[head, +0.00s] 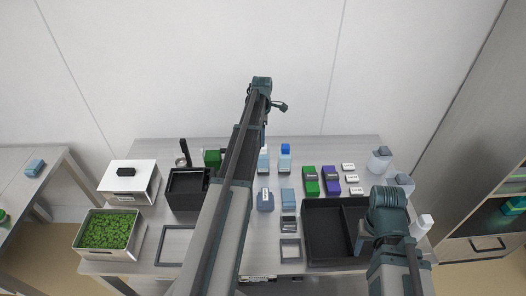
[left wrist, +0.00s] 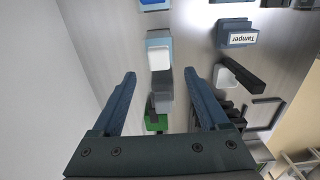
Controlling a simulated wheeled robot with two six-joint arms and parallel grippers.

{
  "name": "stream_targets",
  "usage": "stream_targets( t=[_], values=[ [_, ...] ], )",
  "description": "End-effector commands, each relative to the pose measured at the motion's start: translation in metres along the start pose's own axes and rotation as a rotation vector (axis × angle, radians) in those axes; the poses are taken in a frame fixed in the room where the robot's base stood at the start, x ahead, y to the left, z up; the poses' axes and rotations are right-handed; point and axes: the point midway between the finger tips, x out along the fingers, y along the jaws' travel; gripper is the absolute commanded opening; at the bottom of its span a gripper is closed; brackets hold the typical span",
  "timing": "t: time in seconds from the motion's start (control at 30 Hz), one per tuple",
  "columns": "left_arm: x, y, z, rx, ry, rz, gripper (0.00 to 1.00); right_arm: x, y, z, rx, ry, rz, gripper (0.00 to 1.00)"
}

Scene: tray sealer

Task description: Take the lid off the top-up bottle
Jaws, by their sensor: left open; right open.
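A light-blue bottle with a white lid (head: 264,150) stands at the back of the table; its white lid shows in the left wrist view (left wrist: 159,58). A similar bottle with a blue lid (head: 285,149) stands to its right. A grey-topped item (left wrist: 164,88) is beside the white lid; my arm hides it in the head view. I read no label saying which is the top-up bottle. My left gripper (left wrist: 160,76) is open, its fingers either side of the grey-topped item and white lid in view, nothing held; its height is unclear. My right gripper (head: 363,240) is open near the black tray.
A black divided tray (head: 322,234) lies front right. Green (head: 311,181) and purple (head: 331,179) packs stand behind it. A box labelled Tamper (left wrist: 237,34) and a green block (head: 212,158) are near the bottles. A bin of green pieces (head: 78,241) is at left.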

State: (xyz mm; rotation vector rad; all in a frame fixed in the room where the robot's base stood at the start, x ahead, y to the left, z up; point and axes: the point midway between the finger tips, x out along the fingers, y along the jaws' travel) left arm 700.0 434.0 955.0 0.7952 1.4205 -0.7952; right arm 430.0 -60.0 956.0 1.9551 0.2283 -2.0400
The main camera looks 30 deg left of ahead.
Motion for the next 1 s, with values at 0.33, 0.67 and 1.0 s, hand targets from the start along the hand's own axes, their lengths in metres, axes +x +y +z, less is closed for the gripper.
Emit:
stream_targets(
  t=[0.33, 0.67, 1.0],
  values=[
    [0.035, 0.002, 0.004, 0.000, 0.000, 0.000, 0.78, 0.035, -0.003, -0.002, 0.000, 0.000, 0.000, 0.50],
    [0.052, 0.002, 0.004, 0.000, 0.000, 0.000, 0.78, 0.051, -0.005, -0.003, 0.000, 0.000, 0.000, 0.50],
    [0.051, 0.002, 0.004, 0.000, 0.000, 0.000, 0.40, 0.051, -0.005, -0.003, 0.000, 0.000, 0.000, 0.50]
  ],
)
